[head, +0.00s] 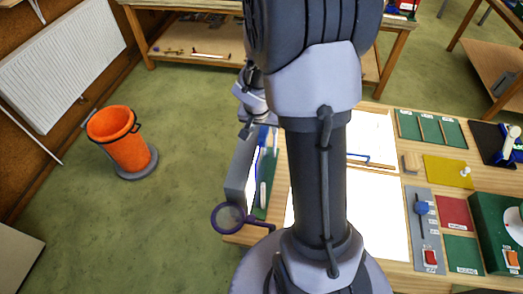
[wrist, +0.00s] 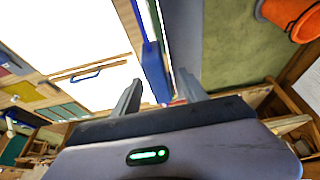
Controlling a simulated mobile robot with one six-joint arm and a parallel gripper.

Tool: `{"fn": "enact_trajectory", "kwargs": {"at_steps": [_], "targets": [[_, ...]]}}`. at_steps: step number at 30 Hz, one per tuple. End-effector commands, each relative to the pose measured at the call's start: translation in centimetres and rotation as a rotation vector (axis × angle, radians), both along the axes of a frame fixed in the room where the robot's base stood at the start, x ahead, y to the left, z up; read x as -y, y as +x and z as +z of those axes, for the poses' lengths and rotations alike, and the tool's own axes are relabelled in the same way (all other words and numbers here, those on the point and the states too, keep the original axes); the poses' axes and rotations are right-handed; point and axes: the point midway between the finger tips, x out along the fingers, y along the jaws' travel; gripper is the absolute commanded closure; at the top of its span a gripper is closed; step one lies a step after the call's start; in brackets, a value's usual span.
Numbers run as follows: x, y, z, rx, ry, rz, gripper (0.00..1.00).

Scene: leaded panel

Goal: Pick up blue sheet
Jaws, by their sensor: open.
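The blue sheet (wrist: 153,70) shows in the wrist view as a narrow upright blue strip seen nearly edge-on, between my fingertips. In the head view a bit of blue (head: 263,136) shows at the top of the grey rack, partly behind my arm. My gripper (wrist: 160,88) is open, one finger to each side of the strip. I cannot tell whether either finger touches it. In the head view my gripper is mostly hidden behind my arm.
The grey rack (head: 239,172) stands at the bench's left edge, with a round magnifier (head: 228,218) near it. White paper (head: 378,215) covers the bench's middle. Coloured mats and tools lie right. An orange bin (head: 122,143) stands on open green floor.

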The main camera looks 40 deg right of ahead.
Motion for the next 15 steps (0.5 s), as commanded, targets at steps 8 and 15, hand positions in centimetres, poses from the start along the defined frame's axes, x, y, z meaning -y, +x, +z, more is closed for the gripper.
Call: {"fn": "enact_trajectory", "kwargs": {"at_steps": [8,15], "targets": [[0.44,0.39,-1.20,0.002,0.000,-0.001,0.49],[0.43,0.38,-1.17,0.002,0.000,-0.001,0.88]]}}
